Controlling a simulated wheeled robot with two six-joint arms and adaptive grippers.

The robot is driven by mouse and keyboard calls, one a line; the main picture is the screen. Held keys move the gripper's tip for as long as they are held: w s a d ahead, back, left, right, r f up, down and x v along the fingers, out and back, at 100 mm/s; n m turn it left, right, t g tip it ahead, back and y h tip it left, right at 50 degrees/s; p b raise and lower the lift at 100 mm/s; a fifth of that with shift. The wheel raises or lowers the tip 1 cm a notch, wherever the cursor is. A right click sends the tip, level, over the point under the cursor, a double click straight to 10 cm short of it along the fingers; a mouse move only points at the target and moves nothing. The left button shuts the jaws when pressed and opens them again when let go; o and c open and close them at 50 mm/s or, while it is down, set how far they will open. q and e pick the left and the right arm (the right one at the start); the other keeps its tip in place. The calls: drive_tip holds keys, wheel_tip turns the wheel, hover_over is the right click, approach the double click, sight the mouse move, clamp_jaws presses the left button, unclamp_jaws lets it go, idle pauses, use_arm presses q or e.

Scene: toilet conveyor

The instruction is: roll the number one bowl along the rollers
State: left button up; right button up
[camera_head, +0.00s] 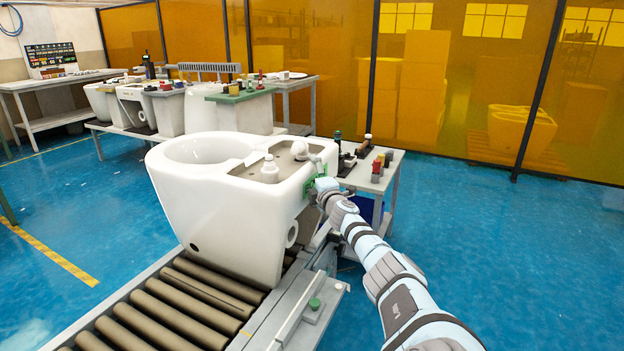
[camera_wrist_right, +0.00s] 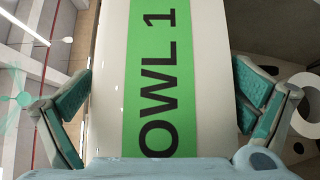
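The number one bowl (camera_head: 235,215) is a large white toilet bowl standing upright on the rollers (camera_head: 165,310). A green label (camera_wrist_right: 155,75) reading "OWL 1", its first letter cut off, fills the middle of the right wrist view. In the head view the label shows as a small green patch on the bowl's right side. My right gripper (camera_head: 322,188) is at that side, close to the label. In the right wrist view its fingers (camera_wrist_right: 162,80) are spread, one on each side of the labelled white part. I cannot tell whether they touch it. My left gripper is out of view.
A side table (camera_head: 390,170) with tools stands just behind my right gripper. More white bowls (camera_head: 135,105) stand on a bench at the back left. Blue floor is open on both sides.

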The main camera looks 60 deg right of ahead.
drive_tip(key=shift+s, duration=0.1)
drive_tip(key=shift+s+a, duration=0.15)
drive_tip(key=shift+s, duration=0.3)
drive_tip(key=v, duration=0.6)
drive_tip(key=shift+a, duration=0.35)
